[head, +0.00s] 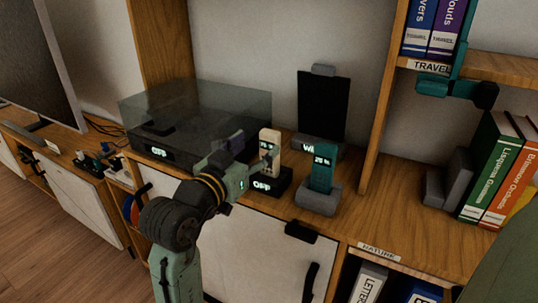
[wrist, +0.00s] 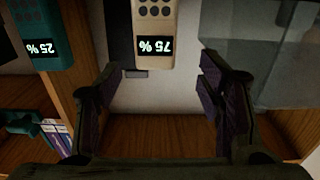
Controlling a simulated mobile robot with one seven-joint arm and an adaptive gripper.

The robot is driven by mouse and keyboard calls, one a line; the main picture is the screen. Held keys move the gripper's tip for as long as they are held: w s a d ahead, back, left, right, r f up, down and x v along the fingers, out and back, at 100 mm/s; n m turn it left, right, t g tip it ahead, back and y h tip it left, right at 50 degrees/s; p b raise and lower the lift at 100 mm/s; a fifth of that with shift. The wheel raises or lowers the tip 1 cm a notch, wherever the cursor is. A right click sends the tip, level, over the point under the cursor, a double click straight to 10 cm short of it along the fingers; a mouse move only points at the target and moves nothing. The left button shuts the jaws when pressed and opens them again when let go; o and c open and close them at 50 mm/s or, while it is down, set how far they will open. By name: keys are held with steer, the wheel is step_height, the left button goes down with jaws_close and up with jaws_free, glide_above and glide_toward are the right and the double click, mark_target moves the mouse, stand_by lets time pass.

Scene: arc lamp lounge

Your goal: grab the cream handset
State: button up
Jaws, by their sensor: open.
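The cream handset (head: 270,143) stands upright in a small black dock (head: 262,190) on the wooden cabinet top. In the wrist view the cream handset (wrist: 154,22) hangs upside down at the top centre, its small screen reading 75 %. My gripper (head: 250,160) is just left of and in front of the handset, partly overlapping it in the head view. In the wrist view my gripper (wrist: 158,72) is open, with nothing between its fingers. The handset is in line with the gap between them. Whether a finger touches it cannot be told.
A teal handset (head: 322,170) stands in a grey dock (head: 318,201) close to the right; it also shows in the wrist view (wrist: 40,38). A clear-lidded turntable (head: 190,110) is behind left. A black panel (head: 323,105) stands behind. A shelf upright (head: 382,110) rises at right.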

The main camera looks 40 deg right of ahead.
mark_target(267, 137)
steer(key=shift+s+r+p+x, duration=0.15)
steer(key=shift+p+x, duration=0.3)
steer(key=shift+x, duration=1.1)
steer(key=shift+s+r+p+x, duration=0.15)
steer(key=shift+p+x, duration=0.3)
steer(key=shift+x, duration=1.1)
steer(key=shift+d, duration=0.1)
steer(key=shift+c, duration=0.3)
jaws_close()
